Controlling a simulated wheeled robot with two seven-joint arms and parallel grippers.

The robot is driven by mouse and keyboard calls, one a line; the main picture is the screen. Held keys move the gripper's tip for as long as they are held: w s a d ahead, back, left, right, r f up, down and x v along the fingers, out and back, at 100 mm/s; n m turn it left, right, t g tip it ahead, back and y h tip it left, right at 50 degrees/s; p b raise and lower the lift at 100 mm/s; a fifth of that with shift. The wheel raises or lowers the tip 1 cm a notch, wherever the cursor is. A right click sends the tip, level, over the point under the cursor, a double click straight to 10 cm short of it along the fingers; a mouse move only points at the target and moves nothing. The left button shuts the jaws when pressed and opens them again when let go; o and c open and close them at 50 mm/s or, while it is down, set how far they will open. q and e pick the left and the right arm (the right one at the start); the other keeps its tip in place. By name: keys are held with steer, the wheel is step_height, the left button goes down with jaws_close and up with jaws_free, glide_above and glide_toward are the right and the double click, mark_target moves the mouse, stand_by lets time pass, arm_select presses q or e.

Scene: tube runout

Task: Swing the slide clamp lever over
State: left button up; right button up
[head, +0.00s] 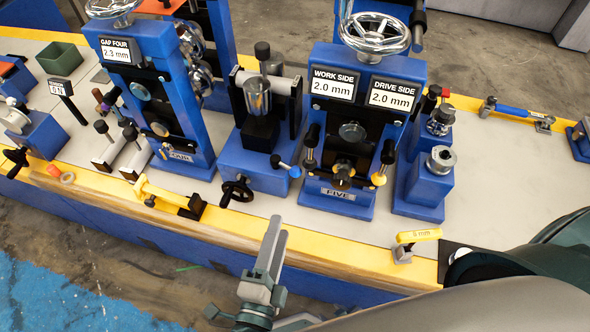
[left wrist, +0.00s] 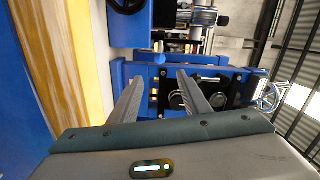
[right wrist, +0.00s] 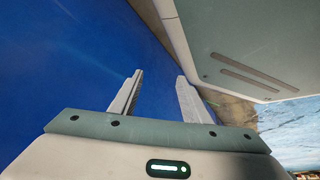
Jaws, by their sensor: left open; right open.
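A small lever (head: 285,166) with a black knob and a blue end sits low on the blue slide unit (head: 250,177), between the two roll stands. I take it for the slide clamp lever. My left gripper (head: 273,228) is in front of the bench, below and apart from this lever. In the left wrist view its fingers (left wrist: 160,84) are spread and empty, pointing towards blue machinery. I cannot clearly pick out the lever there. My right gripper (right wrist: 159,80) is open and empty, facing a plain blue surface. It is hidden in the head view.
A black handwheel (head: 237,190) sticks out from the slide unit's front. The FIVE stand (head: 338,196) is to its right, the GAP FOUR stand (head: 150,95) to its left. My arm covers the bottom right.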

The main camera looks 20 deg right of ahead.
arm_select(q)
steer(key=p, duration=0.3)
glide_toward(294, 176)
steer(key=x, duration=0.4)
steer(key=shift+f, duration=0.1)
steer(key=x, duration=0.6)
steer(key=shift+w+f, duration=0.1)
steer(key=shift+w, duration=0.1)
steer(key=shift+w+d, duration=0.4)
steer(key=shift+w, duration=0.1)
arm_select(e)
steer(key=s+d+f+g, duration=0.1)
steer(key=s+d, duration=0.1)
steer(key=s, duration=0.4)
steer(key=s+d+f+g+h, duration=0.1)
steer(key=s+d+g, duration=0.1)
steer(key=s, duration=0.4)
steer(key=shift+d, duration=0.5)
arm_select(q)
jaws_close()
arm_select(e)
steer(key=shift+w+r, duration=0.1)
